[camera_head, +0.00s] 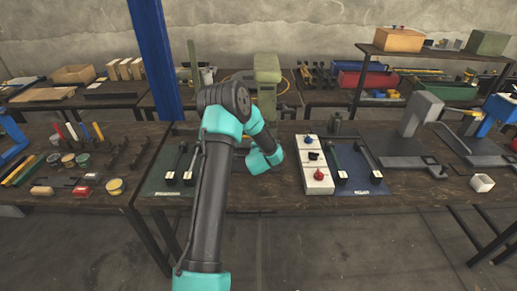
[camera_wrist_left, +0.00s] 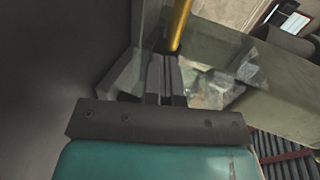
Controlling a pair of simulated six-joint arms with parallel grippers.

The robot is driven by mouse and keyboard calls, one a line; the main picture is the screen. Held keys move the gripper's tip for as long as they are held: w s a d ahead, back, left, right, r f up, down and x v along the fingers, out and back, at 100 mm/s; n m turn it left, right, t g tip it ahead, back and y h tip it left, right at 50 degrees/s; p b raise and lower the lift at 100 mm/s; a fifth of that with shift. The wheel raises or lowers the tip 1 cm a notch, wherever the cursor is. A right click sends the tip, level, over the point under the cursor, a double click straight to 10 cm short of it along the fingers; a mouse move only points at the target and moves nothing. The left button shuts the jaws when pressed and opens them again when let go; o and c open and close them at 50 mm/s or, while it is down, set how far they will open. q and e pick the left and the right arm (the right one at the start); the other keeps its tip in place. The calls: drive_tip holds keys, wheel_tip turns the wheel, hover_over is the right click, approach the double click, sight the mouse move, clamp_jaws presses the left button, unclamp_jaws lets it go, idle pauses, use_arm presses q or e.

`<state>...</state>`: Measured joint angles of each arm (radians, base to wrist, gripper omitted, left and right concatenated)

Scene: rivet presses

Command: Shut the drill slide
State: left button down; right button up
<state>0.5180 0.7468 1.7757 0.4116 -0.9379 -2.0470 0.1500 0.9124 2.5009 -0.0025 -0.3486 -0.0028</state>
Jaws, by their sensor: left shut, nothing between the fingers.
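A pale green machine (camera_head: 267,72) stands behind my left arm in the head view; its lower part is partly hidden by the arm. I cannot tell for certain which part is the drill slide. In the left wrist view my left gripper (camera_wrist_left: 166,75) is shut and empty, its dark fingers close to a yellow rod (camera_wrist_left: 180,24) and a clear panel (camera_wrist_left: 222,48). Whether they touch is unclear. A grey-green body (camera_wrist_left: 285,100) lies to the right. In the head view the fingers are hidden behind my teal wrist. My right gripper is not in view.
A white panel (camera_head: 315,180) with blue, black and red knobs lies right of my wrist. Dark mats with black handles (camera_head: 364,178) lie beside it. A grey press (camera_head: 423,114) stands further right. A blue post (camera_head: 154,50) rises behind, left of my arm.

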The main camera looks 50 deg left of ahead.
use_arm(q)
drive_tip(key=shift+a+r, duration=0.1)
drive_tip(key=shift+a, duration=0.15)
drive_tip(key=shift+s+d, duration=0.3)
drive_tip(key=shift+d, duration=0.15)
drive_tip(key=v, duration=0.8)
drive_tip(key=f+v, duration=0.1)
drive_tip(key=v, duration=0.4)
drive_tip(key=shift+s+d+f, duration=0.1)
drive_tip(key=shift+d, duration=0.15)
